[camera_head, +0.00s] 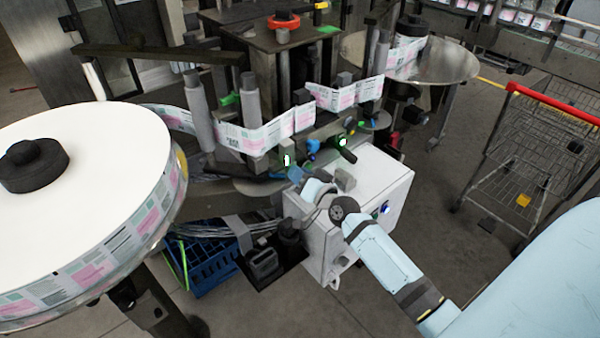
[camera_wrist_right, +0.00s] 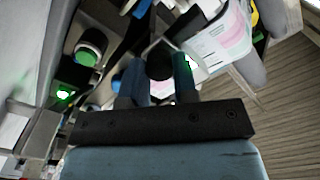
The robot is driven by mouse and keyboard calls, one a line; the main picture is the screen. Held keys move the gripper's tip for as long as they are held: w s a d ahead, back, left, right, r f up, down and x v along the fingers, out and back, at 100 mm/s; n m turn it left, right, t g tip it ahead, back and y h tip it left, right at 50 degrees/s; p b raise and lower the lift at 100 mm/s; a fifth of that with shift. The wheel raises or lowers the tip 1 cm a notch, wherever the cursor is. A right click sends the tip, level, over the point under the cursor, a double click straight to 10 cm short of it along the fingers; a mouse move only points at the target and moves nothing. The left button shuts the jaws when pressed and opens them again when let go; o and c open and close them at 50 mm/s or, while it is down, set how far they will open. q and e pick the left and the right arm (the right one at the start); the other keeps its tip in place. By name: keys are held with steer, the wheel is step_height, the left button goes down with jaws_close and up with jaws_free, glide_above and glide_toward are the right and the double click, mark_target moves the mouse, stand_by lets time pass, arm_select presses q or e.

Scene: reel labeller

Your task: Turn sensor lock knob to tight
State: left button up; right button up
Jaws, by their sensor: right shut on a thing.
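My right gripper (camera_head: 296,174) reaches from the lower right to the labeller's sensor area, just above the white control box. In the right wrist view the two blue-grey fingers (camera_wrist_right: 158,78) stand on either side of a dark round knob (camera_wrist_right: 160,62), which I take for the sensor lock knob, and are shut on it. Its marking and turn angle cannot be made out. In the head view the gripper and nearby parts hide the knob. My left gripper is not in view.
The white control box (camera_head: 358,205) stands right under my right arm. Printed label web (camera_head: 255,136) runs close behind the gripper. A large label reel (camera_head: 90,150) fills the left. A wire cart (camera_head: 525,150) stands at right, with open floor before it.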

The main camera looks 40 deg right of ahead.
steer(key=m+p, duration=0.4)
steer(key=m, duration=2)
steer(key=shift+f+m, duration=0.1)
steer(key=shift+m, duration=0.3)
steer(key=o, duration=0.9)
steer(key=shift+o, duration=0.2)
steer(key=shift+s, duration=0.1)
